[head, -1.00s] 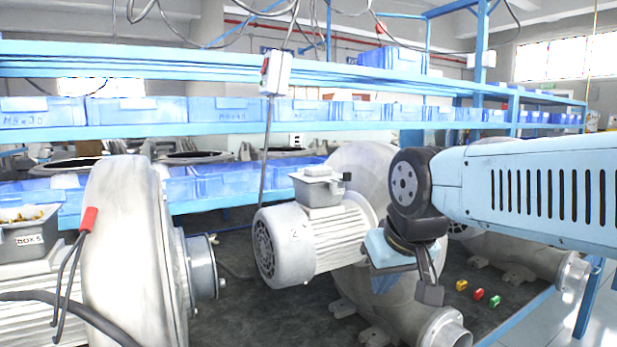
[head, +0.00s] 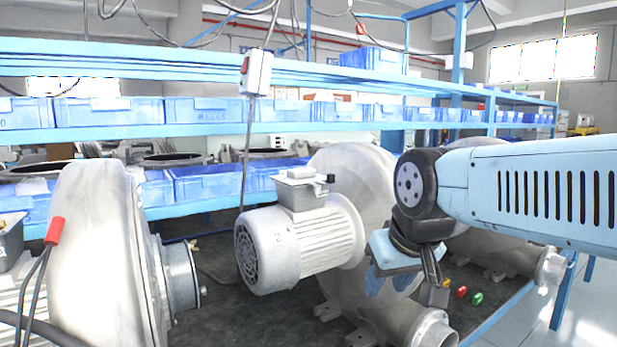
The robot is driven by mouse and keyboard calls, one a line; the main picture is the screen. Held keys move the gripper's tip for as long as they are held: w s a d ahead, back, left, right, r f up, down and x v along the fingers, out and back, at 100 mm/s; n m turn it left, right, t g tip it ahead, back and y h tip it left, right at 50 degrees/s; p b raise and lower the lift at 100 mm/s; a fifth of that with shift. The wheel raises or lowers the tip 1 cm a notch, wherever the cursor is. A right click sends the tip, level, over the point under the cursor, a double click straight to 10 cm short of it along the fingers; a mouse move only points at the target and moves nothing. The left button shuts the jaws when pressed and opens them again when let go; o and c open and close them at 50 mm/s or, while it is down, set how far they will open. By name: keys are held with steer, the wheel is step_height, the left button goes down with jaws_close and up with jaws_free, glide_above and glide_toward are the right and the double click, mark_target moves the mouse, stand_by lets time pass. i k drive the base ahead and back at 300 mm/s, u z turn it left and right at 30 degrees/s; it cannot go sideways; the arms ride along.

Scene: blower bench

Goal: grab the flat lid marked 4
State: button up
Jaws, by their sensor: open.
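No flat lid with a readable 4 shows in the head view. My gripper (head: 436,290) hangs at the right of the middle, below the dark wrist joint, in front of the middle blower's casing. Its jaws are open, seen nearly edge-on, with nothing visible between them. The middle blower's motor (head: 300,240) carries a mark like a 2 on its end cover. A grey terminal box (head: 302,188) sits on top of that motor. My wrist and forearm hide part of the blowers behind them.
A large blower (head: 100,255) with a red-ended cable stands at the left. A grey box (head: 9,240) is cut off at the left edge. Small yellow, red and green pieces (head: 462,292) lie right of my gripper. Blue bins (head: 205,110) line the rack behind.

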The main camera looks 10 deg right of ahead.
mark_target(294, 176)
steer(key=u, duration=0.9)
steer(key=i, duration=0.1)
steer(key=z, duration=2.55)
steer(key=k, duration=1.35)
steer(key=u, duration=1.2)
steer(key=i, duration=0.95)
